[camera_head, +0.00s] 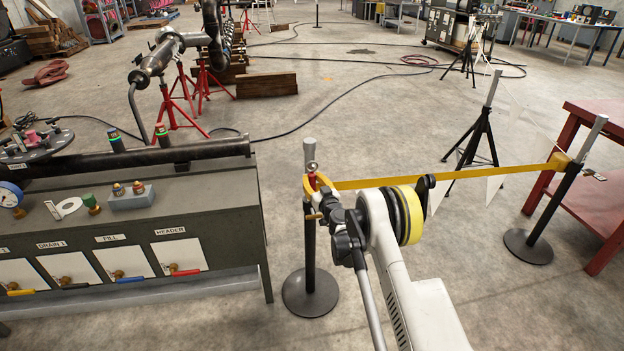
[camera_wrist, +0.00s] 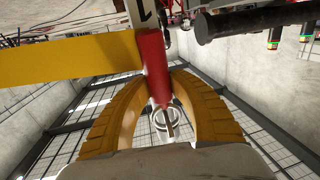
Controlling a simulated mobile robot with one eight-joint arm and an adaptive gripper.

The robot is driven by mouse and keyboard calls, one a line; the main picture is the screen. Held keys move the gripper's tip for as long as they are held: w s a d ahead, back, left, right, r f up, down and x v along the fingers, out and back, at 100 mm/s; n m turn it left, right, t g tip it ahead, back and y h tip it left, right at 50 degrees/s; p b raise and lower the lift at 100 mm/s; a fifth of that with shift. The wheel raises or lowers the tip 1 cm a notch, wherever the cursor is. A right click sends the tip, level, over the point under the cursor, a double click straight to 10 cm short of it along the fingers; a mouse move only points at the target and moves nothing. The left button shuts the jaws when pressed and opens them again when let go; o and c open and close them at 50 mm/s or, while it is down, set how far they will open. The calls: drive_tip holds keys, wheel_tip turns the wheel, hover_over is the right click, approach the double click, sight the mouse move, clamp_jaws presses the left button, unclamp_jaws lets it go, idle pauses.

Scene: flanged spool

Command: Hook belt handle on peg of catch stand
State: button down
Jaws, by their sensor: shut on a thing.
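The red belt handle (camera_wrist: 153,65) is held between the orange fingers of my gripper (camera_wrist: 160,85) in the wrist view. The yellow belt (camera_head: 450,174) runs taut from the handle to the head of the right stand (camera_head: 561,161). In the head view the handle (camera_head: 312,181) shows small and red at the upper part of the catch stand (camera_head: 310,250), with my gripper (camera_head: 318,183) around it. A small round knob (camera_head: 312,166) shows on the post just above the handle. I cannot tell whether the handle touches the peg; my fingers partly hide this.
A dark valve bench (camera_head: 200,215) with a black pipe along its top stands close left of the catch stand. A red table (camera_head: 590,180) is at the right edge. A black tripod stand (camera_head: 480,130) is behind the belt. Cables lie on the floor further back.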

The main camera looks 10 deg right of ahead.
idle(0.3)
drive_tip(key=c, duration=1.1)
unclamp_jaws()
drive_tip(key=shift+c, duration=0.2)
drive_tip(key=s+d, duration=0.2)
drive_tip(key=s, duration=1)
drive_tip(key=s+a+r+n+g+y, duration=0.1)
drive_tip(key=a+r, duration=0.2)
drive_tip(key=r, duration=0.4)
drive_tip(key=s+a+r+n+g+y, duration=0.1)
drive_tip(key=a+r, duration=0.2)
drive_tip(key=r, duration=0.4)
drive_tip(key=s+a+r+g, duration=0.3)
drive_tip(key=s+r, duration=0.6)
drive_tip(key=s, duration=0.2)
drive_tip(key=s+d+f+m+g+h, duration=0.1)
drive_tip(key=s+d+m+g+h, duration=0.1)
drive_tip(key=s, duration=1.4)
drive_tip(key=s+d+f+m+g+h, duration=0.1)
drive_tip(key=s+d, duration=0.4)
drive_tip(key=s, duration=1)
drive_tip(key=f+g+h, duration=0.1)
drive_tip(key=g, duration=0.1)
drive_tip(key=shift+s+m+g+h, duration=0.35)
drive_tip(key=shift+m+g+h, duration=0.05)
